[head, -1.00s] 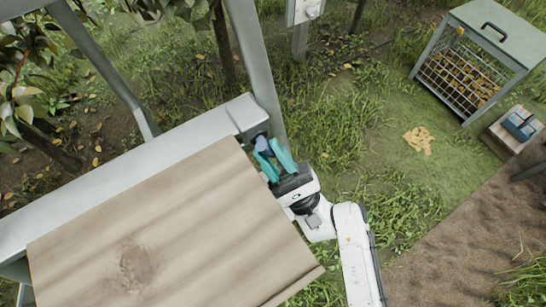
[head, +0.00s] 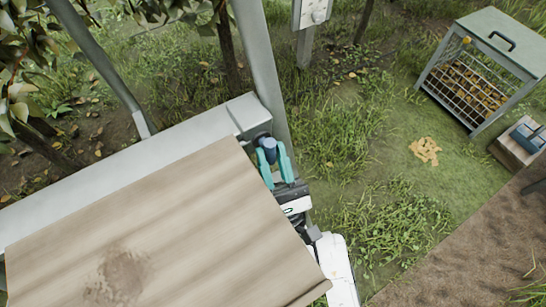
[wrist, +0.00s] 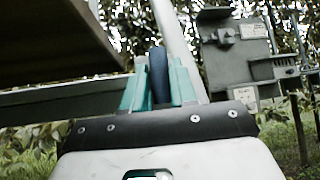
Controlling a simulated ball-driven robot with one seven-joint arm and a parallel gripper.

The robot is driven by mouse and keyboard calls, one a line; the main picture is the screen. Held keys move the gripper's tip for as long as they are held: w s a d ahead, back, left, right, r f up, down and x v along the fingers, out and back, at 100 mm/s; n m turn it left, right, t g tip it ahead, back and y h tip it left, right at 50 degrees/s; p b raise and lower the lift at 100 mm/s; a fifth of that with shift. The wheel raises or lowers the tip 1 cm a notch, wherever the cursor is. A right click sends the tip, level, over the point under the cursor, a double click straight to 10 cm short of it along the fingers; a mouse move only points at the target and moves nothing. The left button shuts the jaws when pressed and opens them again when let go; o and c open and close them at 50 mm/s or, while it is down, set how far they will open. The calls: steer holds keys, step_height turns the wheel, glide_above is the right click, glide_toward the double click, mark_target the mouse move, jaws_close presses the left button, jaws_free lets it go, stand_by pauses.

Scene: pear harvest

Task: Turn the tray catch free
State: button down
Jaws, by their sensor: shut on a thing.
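The tray catch (head: 268,144) is a dark blue knob on a grey bracket (head: 247,113) by the far right corner of the wooden tray (head: 190,225). My gripper (head: 270,155) reaches it from the right of the tray, its teal fingers shut on the catch. In the wrist view the dark blue catch (wrist: 158,72) stands between the teal fingers, which hide part of it. How far the catch is turned cannot be told.
A grey post (head: 265,75) rises just behind the catch. A grey beam (head: 110,165) runs along the tray's far edge. A wire-fronted cabinet (head: 505,40) stands at the right, near a wooden block (head: 516,154) and a yellowish pile (head: 425,150) on open grass.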

steer(key=c, duration=0.9)
jaws_free()
steer(key=shift+c, duration=0.2)
steer(key=b+v, duration=0.1)
steer(key=v, duration=0.9)
steer(key=shift+s+f+b, duration=0.3)
steer(key=shift+b, duration=0.05)
steer(key=shift+r, duration=0.1)
